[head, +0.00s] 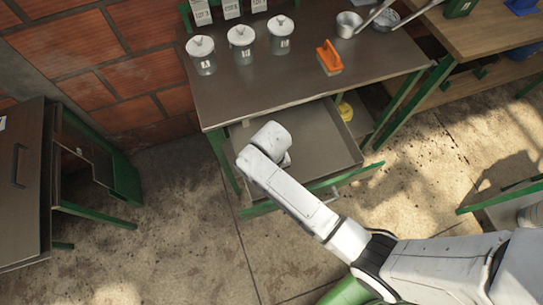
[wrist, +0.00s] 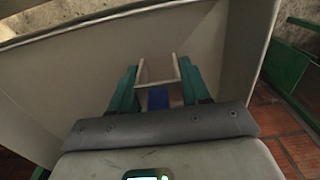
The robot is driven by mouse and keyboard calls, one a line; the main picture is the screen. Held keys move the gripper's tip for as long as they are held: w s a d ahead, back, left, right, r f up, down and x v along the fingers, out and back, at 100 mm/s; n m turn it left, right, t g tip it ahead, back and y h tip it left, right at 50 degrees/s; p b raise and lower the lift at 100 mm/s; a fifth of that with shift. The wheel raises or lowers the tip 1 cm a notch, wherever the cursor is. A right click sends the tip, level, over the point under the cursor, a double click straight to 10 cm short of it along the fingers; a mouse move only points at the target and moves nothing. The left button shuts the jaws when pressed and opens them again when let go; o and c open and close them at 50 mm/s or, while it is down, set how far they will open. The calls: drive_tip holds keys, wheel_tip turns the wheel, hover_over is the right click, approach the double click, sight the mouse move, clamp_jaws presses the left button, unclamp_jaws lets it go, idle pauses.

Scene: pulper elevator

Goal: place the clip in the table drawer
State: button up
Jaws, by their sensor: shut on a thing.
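The table drawer (head: 325,140) is pulled open under the steel-topped table in the head view. My gripper (wrist: 160,76) has its teal fingers shut on the clip (wrist: 158,98), which has a blue body and thin metal wire handles. The handles point away from my wrist, towards the drawer floor. In the wrist view the drawer's grey inside (wrist: 225,45) and its rims surround the fingers. In the head view the end of my arm is over the left part of the drawer and hides the gripper and clip. I cannot tell whether the clip touches the floor.
A green-framed cabinet (head: 95,160) stands at left. A wooden bench (head: 490,35) stands at right. The concrete floor (head: 180,240) at lower left is clear.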

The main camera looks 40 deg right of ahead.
drive_tip(key=shift+f, duration=0.6)
drive_tip(key=shift+f, duration=0.2)
drive_tip(key=o, duration=1)
drive_tip(key=shift+o, duration=0.2)
drive_tip(key=shift+r, duration=0.1)
wheel_tip(320, 180, up, 12)
drive_tip(key=shift+r+p, duration=0.1)
drive_tip(key=shift+p, duration=0.2)
drive_tip(key=shift+n, duration=0.7)
drive_tip(key=s+d, duration=0.1)
drive_tip(key=s, duration=0.2)
drive_tip(key=s+d, duration=0.2)
drive_tip(key=s, duration=0.1)
drive_tip(key=s+d, duration=0.2)
drive_tip(key=s, duration=0.1)
drive_tip(key=s+d+r+n+t, duration=0.1)
drive_tip(key=s+d+r, duration=0.1)
drive_tip(key=s, duration=0.5)
drive_tip(key=shift+s+d+r+n, duration=0.2)
drive_tip(key=shift+d+n, duration=0.1)
drive_tip(key=shift+d, duration=0.15)
